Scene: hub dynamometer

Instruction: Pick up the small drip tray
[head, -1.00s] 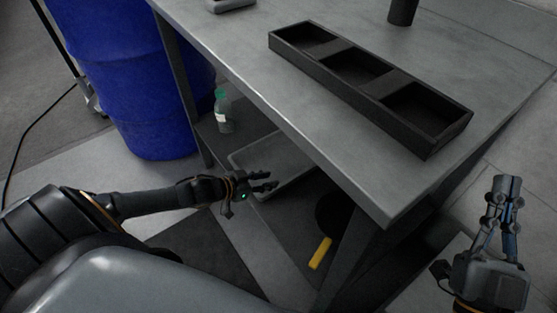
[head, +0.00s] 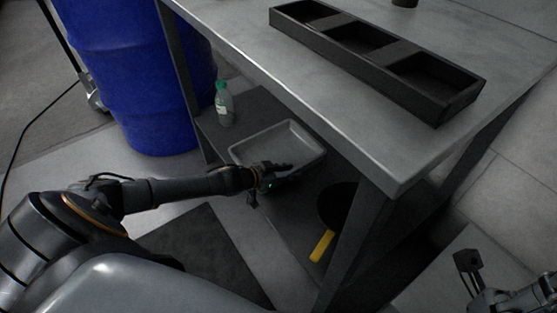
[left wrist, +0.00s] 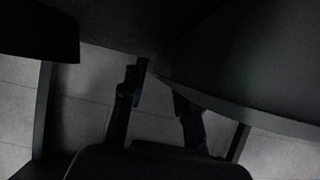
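The small drip tray (head: 285,142) is a shallow grey rectangular pan on the table's dark lower shelf. My left gripper (head: 280,169) is at the tray's near rim in the head view, its fingers overlapping that rim; contact cannot be told. In the left wrist view my left gripper (left wrist: 160,88) has its two fingers apart, with nothing clearly between them. A dark curved edge fills that view's upper right; I cannot tell what it is. My right gripper (head: 480,275) is at the lower right, partly out of frame, away from the tray.
A bottle with a green cap (head: 224,104) stands on the shelf behind the tray. A dark round thing with a yellow handle (head: 321,246) is to the right, near a table leg. A black three-compartment box (head: 430,103) is on the tabletop (head: 330,110). A blue barrel (head: 140,80) stands left.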

